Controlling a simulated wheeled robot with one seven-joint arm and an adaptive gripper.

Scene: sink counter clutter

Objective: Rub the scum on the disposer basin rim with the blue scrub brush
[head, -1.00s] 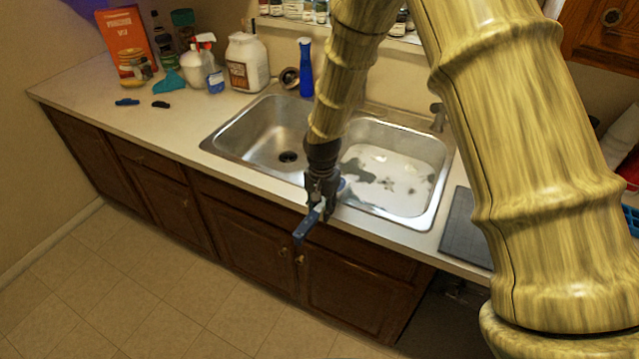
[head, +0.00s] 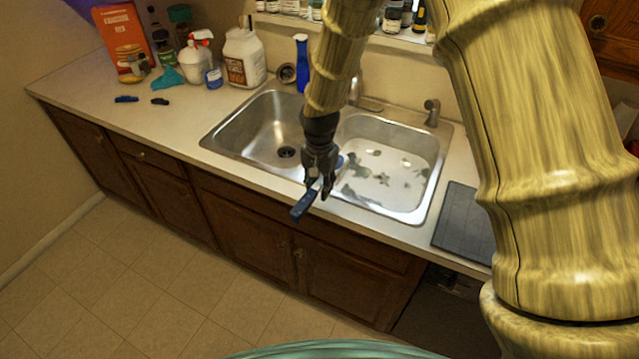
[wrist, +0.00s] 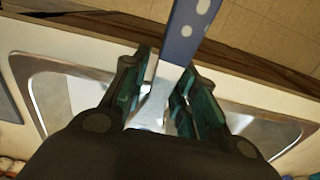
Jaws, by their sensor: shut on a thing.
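The left basin (head: 262,122) is empty with a dark drain. The right basin (head: 431,187) has a whitish floor with several grey-green patches (head: 362,196), many near its left and front sides. I cannot tell which basin is the disposer one or make out scum on a rim.
A blue bottle (head: 302,66), white jug (head: 244,58), spray bottle (head: 196,62) and orange box (head: 122,35) stand behind and left. A small blue item (head: 126,99) and a dark one (head: 160,101) lie on the left counter. A dark board (head: 465,222) lies right; a faucet (head: 431,112) stands behind.

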